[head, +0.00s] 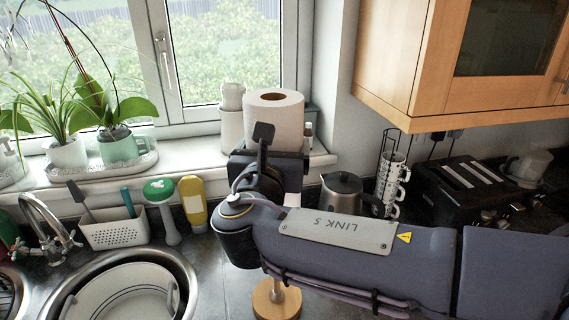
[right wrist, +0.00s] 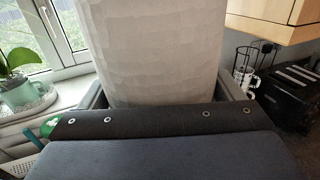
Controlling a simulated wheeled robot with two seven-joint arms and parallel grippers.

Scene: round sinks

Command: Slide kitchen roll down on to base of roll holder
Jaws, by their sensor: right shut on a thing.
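The kitchen roll (head: 274,117) is white and upright, with its brown core hole showing on top in the head view. My right gripper (right wrist: 165,98) is shut on the kitchen roll (right wrist: 150,50), with a finger on each side of it in the right wrist view. The round wooden base of the roll holder (head: 276,300) stands on the dark counter below my right arm. The holder's pole and the lower part of the roll are mostly hidden by my arm, so I cannot tell if the pole is inside the core. My left gripper is not in view.
A round sink (head: 180,262) holding dishes lies at the left. A yellow bottle (head: 194,203), green brush (head: 162,200) and white caddy (head: 117,234) stand behind it. A kettle (head: 342,192), mug rack (head: 391,180) and toaster (head: 470,190) stand right. A wooden cabinet (head: 430,60) overhangs there.

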